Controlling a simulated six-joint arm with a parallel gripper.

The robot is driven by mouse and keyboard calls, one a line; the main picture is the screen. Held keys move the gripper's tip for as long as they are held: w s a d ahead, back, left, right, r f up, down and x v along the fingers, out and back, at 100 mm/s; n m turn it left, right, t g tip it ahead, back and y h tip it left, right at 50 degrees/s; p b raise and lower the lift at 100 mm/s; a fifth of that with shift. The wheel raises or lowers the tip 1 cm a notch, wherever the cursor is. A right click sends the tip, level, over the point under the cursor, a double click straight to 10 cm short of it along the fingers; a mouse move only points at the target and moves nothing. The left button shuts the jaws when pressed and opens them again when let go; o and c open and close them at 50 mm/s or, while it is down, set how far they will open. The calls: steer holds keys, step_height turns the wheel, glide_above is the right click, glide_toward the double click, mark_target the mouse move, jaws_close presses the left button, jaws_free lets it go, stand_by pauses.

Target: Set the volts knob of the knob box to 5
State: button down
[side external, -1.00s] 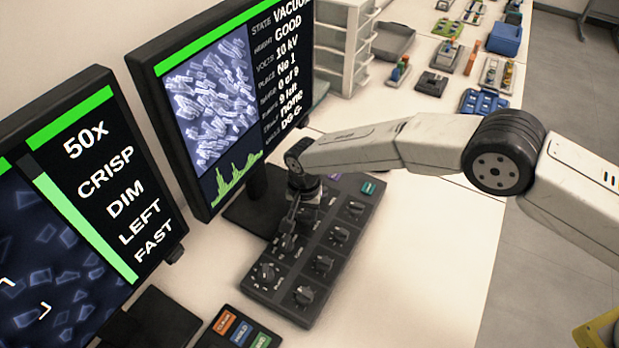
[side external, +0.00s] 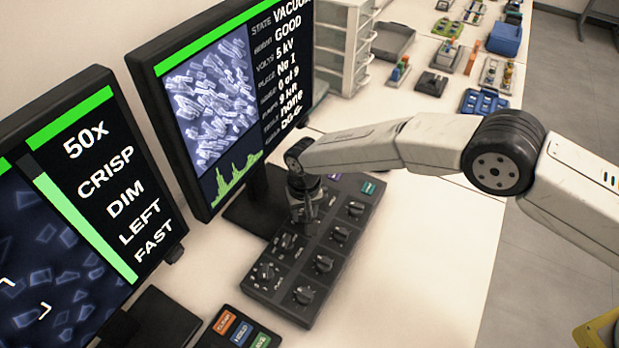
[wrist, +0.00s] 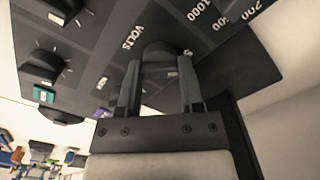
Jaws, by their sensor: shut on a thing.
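The dark knob box (side external: 345,268) lies on the white bench in front of the monitors, with two rows of knobs on its top. My gripper (side external: 301,222) points down over the row nearer the monitor in the side external view. In the wrist view my gripper (wrist: 158,75) is shut on the volts knob (wrist: 157,50), its two fingers on either side of it, beside the "VOLTS" label. The knob's pointer and most of its scale are hidden. The right monitor (side external: 225,110) reads VOLTS 5 kV.
Another monitor (side external: 75,200) stands at the left. A small pad with coloured buttons (side external: 240,330) lies at the front. White drawers (side external: 340,45), a grey tray (side external: 393,40) and several small items stand farther back. The bench right of the box is clear.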

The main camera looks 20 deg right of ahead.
mark_target(305, 213)
steer(key=shift+c, duration=1.2)
jaws_free()
steer(key=shift+r, duration=0.1)
steer(key=shift+r, duration=3.8)
